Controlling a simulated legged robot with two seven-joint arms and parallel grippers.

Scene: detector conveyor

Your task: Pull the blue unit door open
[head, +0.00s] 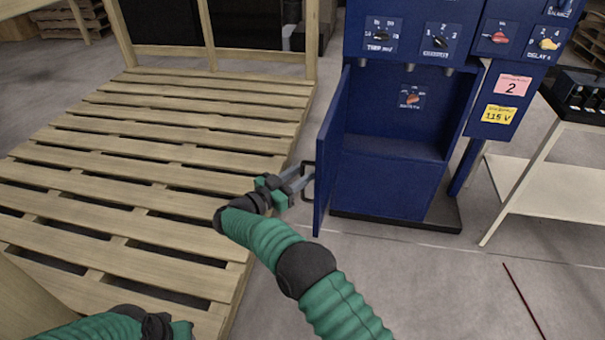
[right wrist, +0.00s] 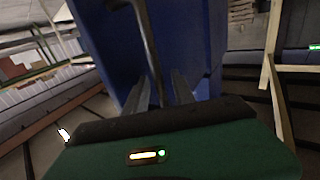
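The blue unit (head: 390,170) stands right of centre in the head view. Its blue door (head: 328,150) is hinged on the left and stands swung out, so the inside shows. A dark bar handle (head: 308,165) is on the door's outer face; the handle also shows in the right wrist view (right wrist: 147,40). My right gripper (head: 302,178) is at the handle, its two grey fingers apart. In the right wrist view the handle's bar runs down between the fingers (right wrist: 162,88); contact is unclear. My left gripper (head: 165,327) is low at the left, its fingers not clear.
A wooden pallet (head: 150,150) lies on the floor left of the door. A pale side table (head: 515,180) stands right of the unit. Knobs and labels cover the unit's upper front. The floor in front of the unit is clear.

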